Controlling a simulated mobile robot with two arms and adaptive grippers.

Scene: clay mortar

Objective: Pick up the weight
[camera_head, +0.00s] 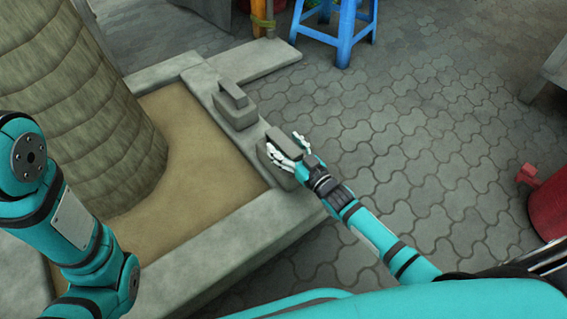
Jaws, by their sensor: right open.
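A grey weight (283,179) with a raised bar-like top sits on the stone border of the planter. My right gripper (283,143) is at this weight, with its pale fingers open near the raised top. One finger lies over the near left side and the other is on the right side. I cannot tell whether the fingers touch it. A second, similar grey weight (236,113) sits farther back on the same border, apart from the gripper. My left arm shows at the left, but its gripper is out of view.
The planter's stone border (245,235) encloses sandy soil (200,140) and a thick trunk (75,110). A blue stool (345,35) stands at the back and a red container (550,205) at the right. The paved floor (430,120) between them is clear.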

